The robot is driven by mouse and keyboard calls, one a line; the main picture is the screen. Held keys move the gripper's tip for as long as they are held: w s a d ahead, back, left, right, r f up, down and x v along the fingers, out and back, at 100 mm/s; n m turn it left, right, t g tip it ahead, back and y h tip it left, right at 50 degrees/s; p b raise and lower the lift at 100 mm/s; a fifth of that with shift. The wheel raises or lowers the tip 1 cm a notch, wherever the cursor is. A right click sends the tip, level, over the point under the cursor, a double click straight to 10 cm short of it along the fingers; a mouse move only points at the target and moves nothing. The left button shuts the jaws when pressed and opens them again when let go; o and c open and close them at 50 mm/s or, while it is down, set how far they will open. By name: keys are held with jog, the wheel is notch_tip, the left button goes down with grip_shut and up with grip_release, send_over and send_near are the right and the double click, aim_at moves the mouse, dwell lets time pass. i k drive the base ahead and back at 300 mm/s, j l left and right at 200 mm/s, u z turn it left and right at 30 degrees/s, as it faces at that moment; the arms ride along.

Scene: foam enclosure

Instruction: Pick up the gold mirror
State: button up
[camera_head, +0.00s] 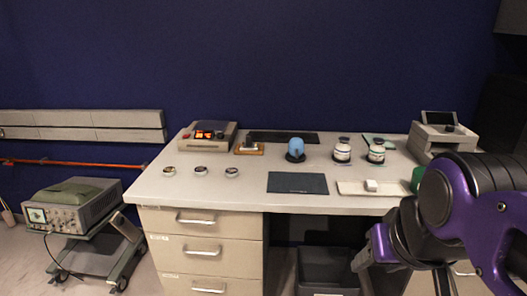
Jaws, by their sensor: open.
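Three small round pieces sit in a row near the front left of the pale desk (250,192): a left one (169,171), a middle one (200,171) and a right one (232,172). The left one has a slightly yellowish top and may be the gold mirror; they are too small for me to be sure. My gripper (362,258) is at the lower right, in front of the desk, well apart from the round pieces. It is open, and I see nothing in it. My purple arm hides the desk's right front.
A dark green mat (297,183) lies right of the round pieces, and a white tray (355,188) with a white block lies beyond it. Two jars (342,150) and a blue dome (296,147) stand behind. A grey box device (207,135) is at back left. A bin (328,270) stands below.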

aim_at(168, 171)
jog(key=i+j, duration=0.15)
jog(key=j, duration=0.2)
jog(key=i+j, duration=0.15)
jog(key=j, duration=0.15)
jog(key=i+j, duration=0.1)
jog(key=j, duration=0.25)
jog(key=i+j, duration=0.15)
jog(key=j, duration=0.15)
jog(key=i+j, duration=0.15)
jog(key=j, duration=0.2)
